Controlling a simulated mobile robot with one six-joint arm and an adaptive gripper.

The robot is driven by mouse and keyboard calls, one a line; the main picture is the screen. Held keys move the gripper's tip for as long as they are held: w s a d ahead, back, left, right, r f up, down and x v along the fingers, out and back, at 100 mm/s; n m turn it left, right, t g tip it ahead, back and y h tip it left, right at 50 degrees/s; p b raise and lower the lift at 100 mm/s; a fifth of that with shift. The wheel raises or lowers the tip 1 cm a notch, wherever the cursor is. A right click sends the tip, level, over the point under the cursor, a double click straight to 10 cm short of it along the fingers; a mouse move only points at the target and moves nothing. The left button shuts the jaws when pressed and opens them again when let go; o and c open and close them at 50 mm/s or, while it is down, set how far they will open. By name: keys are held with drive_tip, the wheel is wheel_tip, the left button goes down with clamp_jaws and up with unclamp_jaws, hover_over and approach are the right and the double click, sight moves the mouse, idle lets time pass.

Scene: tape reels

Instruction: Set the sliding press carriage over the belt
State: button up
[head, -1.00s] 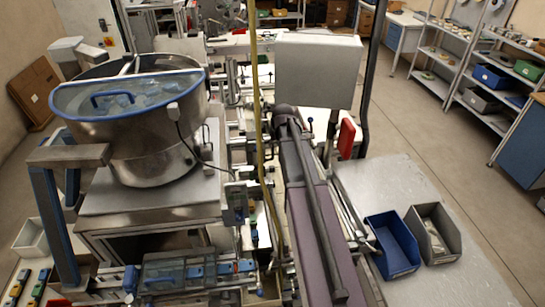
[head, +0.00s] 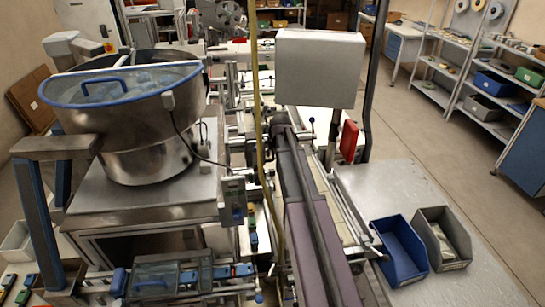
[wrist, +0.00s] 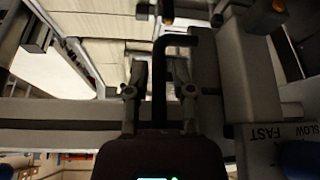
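In the wrist view my gripper (wrist: 160,82) has its two fingers on either side of a black bent bar (wrist: 160,65). The bar turns right at its top, towards a grey block. Narrow gaps seem to show between bar and fingers, so the gripper looks partly open. I cannot tell which machine part the bar belongs to, and I cannot make out the press carriage for sure. In the head view my arm reaches forward over the machine line and hides my gripper. The narrow belt line (head: 335,205) runs beside my arm, partly covered.
A steel bowl with a clear lid (head: 125,115) stands left. A grey panel box (head: 320,68) rises ahead, with a yellow upright (head: 257,90) close to my arm. A blue bin (head: 400,250) and grey bin (head: 443,240) sit right. A box marked SLOW and FAST (wrist: 268,125) is close by.

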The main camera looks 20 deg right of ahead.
drive_tip(key=shift+f, duration=0.1)
idle(0.3)
clamp_jaws()
